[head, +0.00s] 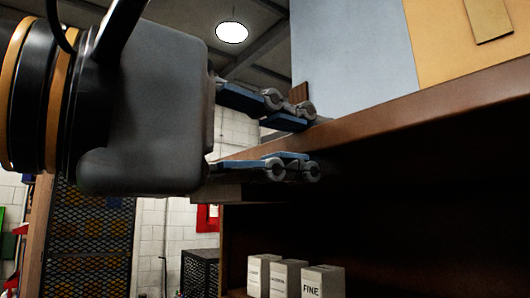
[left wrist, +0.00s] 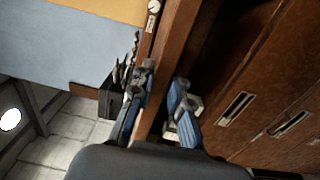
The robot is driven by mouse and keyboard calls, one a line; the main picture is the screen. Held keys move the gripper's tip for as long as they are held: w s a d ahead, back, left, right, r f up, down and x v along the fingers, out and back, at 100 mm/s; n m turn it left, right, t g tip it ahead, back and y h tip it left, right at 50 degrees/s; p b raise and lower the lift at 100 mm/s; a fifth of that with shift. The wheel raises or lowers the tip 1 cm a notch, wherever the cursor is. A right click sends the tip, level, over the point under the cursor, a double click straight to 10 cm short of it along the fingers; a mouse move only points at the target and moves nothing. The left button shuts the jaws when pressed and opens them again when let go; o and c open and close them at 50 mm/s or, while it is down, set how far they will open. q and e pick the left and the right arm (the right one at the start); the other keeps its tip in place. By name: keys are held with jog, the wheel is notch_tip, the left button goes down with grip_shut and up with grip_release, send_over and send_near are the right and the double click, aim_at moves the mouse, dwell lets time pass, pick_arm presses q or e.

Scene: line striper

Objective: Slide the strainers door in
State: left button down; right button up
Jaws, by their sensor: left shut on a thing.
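My left gripper (head: 292,140) has one finger pair above and one below a brown wooden board (head: 420,118) and is shut on it near its left end. In the left wrist view my gripper (left wrist: 158,105) straddles the board (left wrist: 178,50). I cannot tell whether this board is the strainers door. Below it is a dark open compartment with several pale boxes, one marked FINE (head: 322,283). My right gripper is not in view.
Brown panels with slotted pulls (left wrist: 236,108) show in the left wrist view. A blue-grey panel (head: 345,50) stands above the board. A dark metal mesh cabinet (head: 90,235) stands at the lower left. A dark holder with tools (left wrist: 112,98) is near the fingers.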

aim_at(392, 171)
pick_arm(q)
jog(key=x, duration=0.4)
jog(key=shift+w+d+f, duration=0.15)
jog(key=shift+d+f, duration=0.1)
jog(key=shift+x, duration=0.75)
jog(key=shift+d, duration=0.1)
jog(key=shift+w+d+r, duration=0.1)
jog(key=shift+w+d, duration=0.2)
jog(key=shift+d, duration=0.05)
jog(key=shift+x, duration=3)
jog(key=shift+w+d, duration=0.1)
